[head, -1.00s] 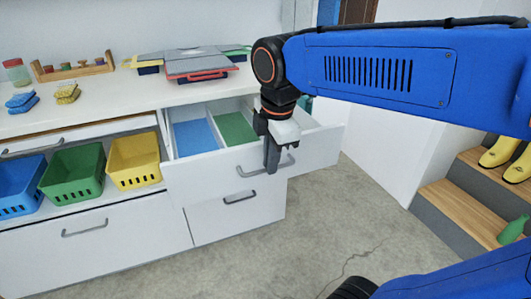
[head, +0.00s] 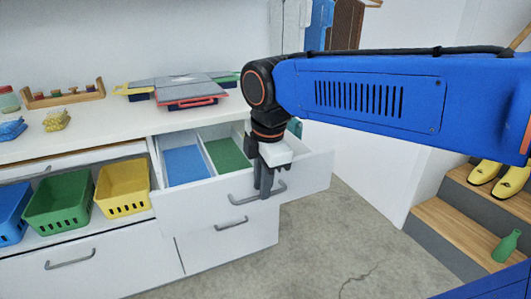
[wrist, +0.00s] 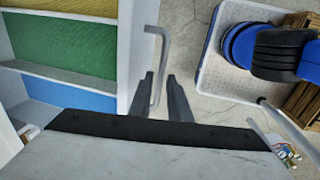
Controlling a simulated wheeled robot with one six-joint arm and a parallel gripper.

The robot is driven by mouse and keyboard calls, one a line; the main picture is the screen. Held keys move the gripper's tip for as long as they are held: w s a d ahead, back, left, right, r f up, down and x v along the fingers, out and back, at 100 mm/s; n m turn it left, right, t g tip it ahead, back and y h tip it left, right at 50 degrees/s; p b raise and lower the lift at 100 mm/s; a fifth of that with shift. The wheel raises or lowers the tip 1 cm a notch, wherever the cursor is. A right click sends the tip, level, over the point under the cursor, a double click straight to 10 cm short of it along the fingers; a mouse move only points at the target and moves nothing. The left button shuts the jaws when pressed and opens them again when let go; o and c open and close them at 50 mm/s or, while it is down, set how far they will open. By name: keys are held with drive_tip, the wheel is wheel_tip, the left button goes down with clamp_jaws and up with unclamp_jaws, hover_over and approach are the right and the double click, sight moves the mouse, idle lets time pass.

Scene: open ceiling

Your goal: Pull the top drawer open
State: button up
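The top drawer (head: 305,170) is white and stands pulled out from the cabinet, showing a blue-lined and a green-lined compartment. Its grey bar handle (head: 240,200) is on the front face. My gripper (head: 263,193) points down at the handle's right part. In the wrist view, the handle (wrist: 157,60) passes between the two dark fingers of my gripper (wrist: 161,75). The fingers are apart, with a gap beside the bar, so the gripper looks open around it. The open drawer's inside (wrist: 60,80) shows at left, with yellowish, green and blue sections.
Blue, green (head: 60,200) and yellow (head: 123,187) baskets sit in the cabinet left of the drawer. Wooden steps (head: 450,230) with yellow boots and a green bottle stand at right.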

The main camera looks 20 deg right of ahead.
drive_tip(key=s+r, duration=0.3)
drive_tip(key=r, duration=1.3)
drive_tip(key=s+d+f+m+t, duration=0.1)
drive_tip(key=s+d+f+m, duration=0.1)
drive_tip(key=f+m, duration=0.4)
drive_tip(key=s+d+f+m, duration=0.2)
drive_tip(key=f+m, duration=0.4)
drive_tip(key=f, duration=0.5)
drive_tip(key=s+d+f+m+t, duration=0.1)
drive_tip(key=d+f+m, duration=0.2)
drive_tip(key=f+m, duration=0.3)
wheel_tip(320, 180, down, 2)
drive_tip(key=shift+s+f+t, duration=0.2)
drive_tip(key=shift+s+t, duration=0.1)
drive_tip(key=shift+s, duration=0.1)
